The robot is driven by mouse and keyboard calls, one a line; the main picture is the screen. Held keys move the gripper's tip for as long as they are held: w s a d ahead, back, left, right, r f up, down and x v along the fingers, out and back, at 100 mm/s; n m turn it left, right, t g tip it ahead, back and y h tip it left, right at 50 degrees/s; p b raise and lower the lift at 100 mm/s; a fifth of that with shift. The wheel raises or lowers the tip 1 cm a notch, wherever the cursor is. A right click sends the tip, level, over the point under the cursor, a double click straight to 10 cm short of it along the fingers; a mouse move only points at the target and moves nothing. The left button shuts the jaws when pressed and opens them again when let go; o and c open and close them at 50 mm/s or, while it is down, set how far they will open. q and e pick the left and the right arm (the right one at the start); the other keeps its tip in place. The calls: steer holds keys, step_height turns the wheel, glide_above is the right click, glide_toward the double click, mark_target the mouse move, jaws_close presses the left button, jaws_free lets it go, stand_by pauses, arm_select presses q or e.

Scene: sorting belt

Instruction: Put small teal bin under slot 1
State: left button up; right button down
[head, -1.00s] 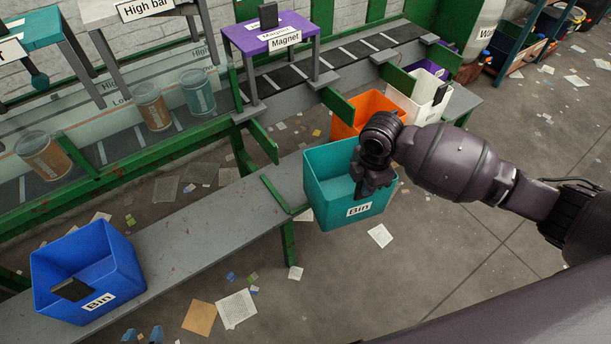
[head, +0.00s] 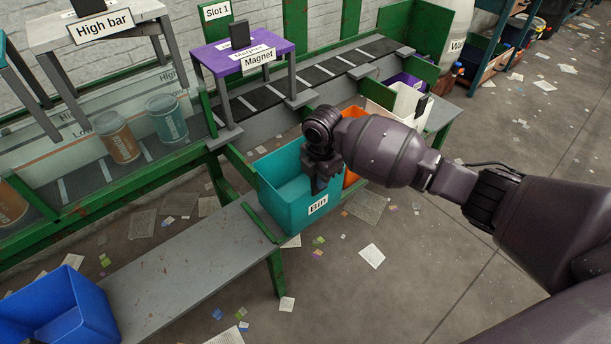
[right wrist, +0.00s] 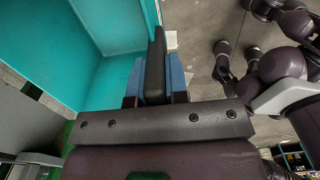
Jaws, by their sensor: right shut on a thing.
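In the right wrist view, the blue finger pads clasp the black tab (right wrist: 155,68), with the teal bin (right wrist: 100,38) to the left. I cannot tell whether its base touches anything. The "Slot 1" sign (head: 216,12) stands at the back, behind the purple magnet table (head: 225,62). My left gripper is out of view.
An orange bin (head: 352,176) is partly hidden behind the teal bin and my arm. A white bin (head: 408,100) stands beyond it. A blue bin (head: 75,305) sits at the lower left. The grey shelf (head: 175,275) between is bare. Green framing borders the belt.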

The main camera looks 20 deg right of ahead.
arm_select(q)
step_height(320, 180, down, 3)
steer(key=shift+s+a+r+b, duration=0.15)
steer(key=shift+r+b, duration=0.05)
steer(key=shift+b, duration=0.95)
arm_select(e)
steer(key=w+f, duration=0.1)
steer(key=w+a+f, duration=0.1)
steer(key=w, duration=0.1)
steer(key=w+f, duration=0.1)
steer(key=shift+w+a+f, duration=0.2)
steer(key=shift+a+f, duration=0.1)
steer(key=shift+f, duration=0.05)
steer(key=c, duration=1.5)
jaws_free()
steer(key=shift+c, duration=0.2)
steer(key=o, duration=0.4)
arm_select(q)
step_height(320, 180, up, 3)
steer(key=p, duration=0.3)
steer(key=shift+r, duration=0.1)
arm_select(e)
step_height(320, 180, up, 12)
steer(key=shift+r, duration=0.15)
